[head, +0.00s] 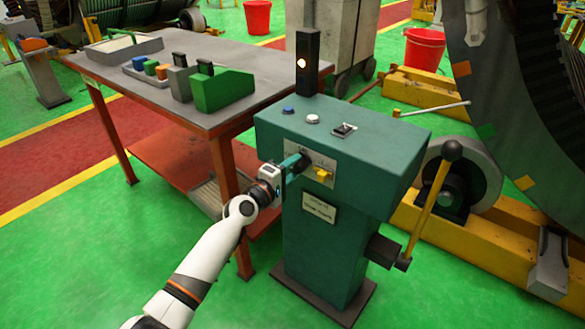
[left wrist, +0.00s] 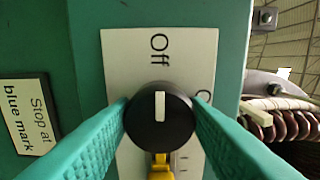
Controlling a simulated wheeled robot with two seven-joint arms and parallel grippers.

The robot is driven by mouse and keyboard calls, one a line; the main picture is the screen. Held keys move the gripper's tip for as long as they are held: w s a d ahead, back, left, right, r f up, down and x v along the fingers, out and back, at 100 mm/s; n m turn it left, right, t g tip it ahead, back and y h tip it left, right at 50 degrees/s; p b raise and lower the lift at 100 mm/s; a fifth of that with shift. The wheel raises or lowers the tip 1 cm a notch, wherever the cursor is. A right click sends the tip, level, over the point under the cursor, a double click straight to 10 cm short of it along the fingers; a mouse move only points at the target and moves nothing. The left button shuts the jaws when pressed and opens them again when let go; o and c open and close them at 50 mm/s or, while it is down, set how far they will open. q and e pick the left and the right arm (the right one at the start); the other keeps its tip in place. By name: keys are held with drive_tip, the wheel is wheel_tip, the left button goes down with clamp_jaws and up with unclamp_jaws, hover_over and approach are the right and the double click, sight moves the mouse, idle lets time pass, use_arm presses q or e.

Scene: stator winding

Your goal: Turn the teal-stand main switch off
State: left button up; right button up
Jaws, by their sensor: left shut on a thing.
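The teal stand (head: 325,225) stands in the middle of the head view. Its main switch is a round black knob (left wrist: 160,118) on a pale plate (left wrist: 122,62) on the stand's face. In the left wrist view the knob's white mark runs upright in the picture, in line with the word "Off". A second label at the right is mostly hidden by a finger. My left gripper (head: 297,163) is shut on the knob, with one teal finger on each side; its fingers also show in the left wrist view (left wrist: 160,122). My right gripper is not in view.
A lit lamp (head: 301,63) is on the dark post behind the stand. A yellow part (head: 323,174) sits beside the knob. A black-knobbed lever (head: 432,205) stands at the stand's right. A workbench (head: 240,108) with several small boxes is behind my left arm.

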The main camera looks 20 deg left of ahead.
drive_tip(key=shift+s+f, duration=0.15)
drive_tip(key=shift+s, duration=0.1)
use_arm(q)
drive_tip(key=o, duration=1)
drive_tip(key=shift+c, duration=0.2)
drive_tip(key=shift+s+a, duration=0.1)
drive_tip(key=shift+s+a, duration=0.1)
drive_tip(key=shift+s, duration=0.25)
drive_tip(key=p+v, duration=0.1)
drive_tip(key=v, duration=0.2)
approach(293, 168)
drive_tip(key=v, duration=0.2)
drive_tip(key=shift+s+r, duration=0.1)
drive_tip(key=shift+s, duration=0.25)
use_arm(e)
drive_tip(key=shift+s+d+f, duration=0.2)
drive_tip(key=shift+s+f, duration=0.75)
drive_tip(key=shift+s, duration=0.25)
